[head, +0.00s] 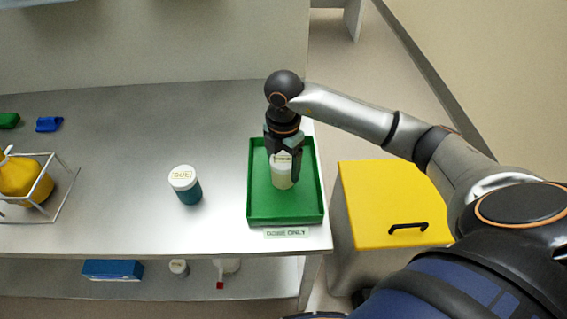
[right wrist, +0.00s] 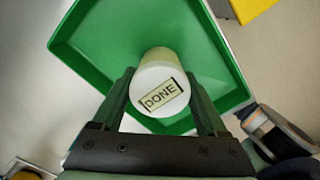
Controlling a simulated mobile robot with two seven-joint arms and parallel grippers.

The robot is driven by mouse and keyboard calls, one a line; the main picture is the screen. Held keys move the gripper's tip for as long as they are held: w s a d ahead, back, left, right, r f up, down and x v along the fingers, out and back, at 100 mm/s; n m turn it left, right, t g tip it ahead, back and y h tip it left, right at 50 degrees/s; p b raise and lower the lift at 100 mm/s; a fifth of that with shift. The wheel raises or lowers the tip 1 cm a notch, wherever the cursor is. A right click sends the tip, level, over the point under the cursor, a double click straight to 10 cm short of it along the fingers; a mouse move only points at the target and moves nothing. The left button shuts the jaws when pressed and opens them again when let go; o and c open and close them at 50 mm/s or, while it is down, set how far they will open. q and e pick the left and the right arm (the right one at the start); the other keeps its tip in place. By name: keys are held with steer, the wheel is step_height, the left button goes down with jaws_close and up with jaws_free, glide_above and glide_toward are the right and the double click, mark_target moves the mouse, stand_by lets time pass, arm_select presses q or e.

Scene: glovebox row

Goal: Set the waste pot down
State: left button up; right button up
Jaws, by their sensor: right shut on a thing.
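The pot with a white lid marked DONE (head: 282,181) is in my right gripper (head: 284,152), over the green tray (head: 256,205). Its body is pale. My right gripper points down and its fingers close on the pot from both sides. In the right wrist view the lid (right wrist: 158,90) sits between the fingers, with the tray (right wrist: 92,40) behind it. The pot looks upright and inside the tray's walls. I cannot tell whether its base touches the tray floor. My left gripper is not in view.
A tag reading DONE ONLY (head: 287,232) is at the tray's front. A teal pot with a white lid marked DUE (head: 186,187) stands left of the tray. A yellow-topped bin (head: 385,205) is to the right. The bench (head: 120,180) has free room between the framed yellow flask (head: 25,178) and the teal pot.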

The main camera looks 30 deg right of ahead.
steer(key=o, duration=1.4)
steer(key=shift+f, duration=0.1)
step_height(320, 180, up, 12)
steer(key=shift+r+p, duration=0.2)
steer(key=shift+p, duration=0.4)
